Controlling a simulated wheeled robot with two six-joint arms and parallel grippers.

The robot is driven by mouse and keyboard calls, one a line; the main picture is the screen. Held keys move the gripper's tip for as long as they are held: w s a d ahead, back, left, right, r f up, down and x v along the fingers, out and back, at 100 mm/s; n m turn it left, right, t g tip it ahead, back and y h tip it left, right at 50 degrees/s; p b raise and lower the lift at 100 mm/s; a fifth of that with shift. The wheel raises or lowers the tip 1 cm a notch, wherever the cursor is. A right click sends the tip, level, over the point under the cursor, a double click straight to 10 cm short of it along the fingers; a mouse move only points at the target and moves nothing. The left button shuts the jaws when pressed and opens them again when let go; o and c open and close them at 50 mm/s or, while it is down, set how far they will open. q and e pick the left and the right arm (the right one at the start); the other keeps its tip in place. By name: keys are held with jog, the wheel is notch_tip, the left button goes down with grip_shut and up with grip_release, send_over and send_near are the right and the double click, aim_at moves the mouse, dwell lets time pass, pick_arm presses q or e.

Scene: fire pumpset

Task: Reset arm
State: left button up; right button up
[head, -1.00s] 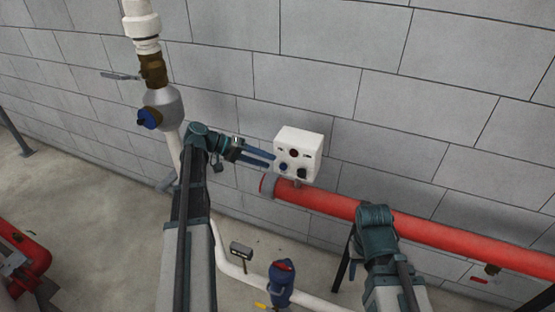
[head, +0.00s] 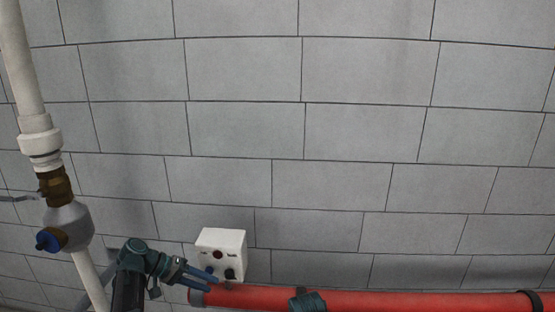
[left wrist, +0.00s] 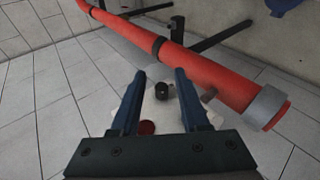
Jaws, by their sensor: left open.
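My left arm comes up from the bottom left in the head view. Its gripper (head: 213,280) is open, with two blue fingers pointing right, in front of the lower part of a white control box (head: 221,242) on the wall. In the left wrist view the open fingers (left wrist: 160,75) are apart with nothing held between them. A black knob (left wrist: 162,91) and a red button (left wrist: 147,128) of the box show between and below the fingers. I cannot tell whether a finger touches the box. Only a top piece of my right arm shows at the bottom edge; its gripper is not visible.
A red pipe (head: 420,299) runs along the wall at the bottom, right of the box. A white vertical pipe (head: 22,70) with a blue-handled valve (head: 66,228) stands at the left. The grey block wall (head: 365,70) above is bare.

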pick_arm(q)
jog(key=s+d+f+m+g+y, duration=0.1)
jog(key=s+d+f+m+y, duration=0.1)
jog(key=s+d+f+y, duration=0.3)
jog(key=s+d+f+m+g+y+b, duration=0.1)
jog(key=s+d+f+y, duration=0.4)
jog(key=s+d, duration=0.7)
jog(key=shift+s+d+f+m+g+y, duration=0.2)
jog(key=shift+s+d+m+g+y, duration=0.3)
jog(key=shift+m, duration=0.6)
jog(key=shift+w+d, duration=0.15)
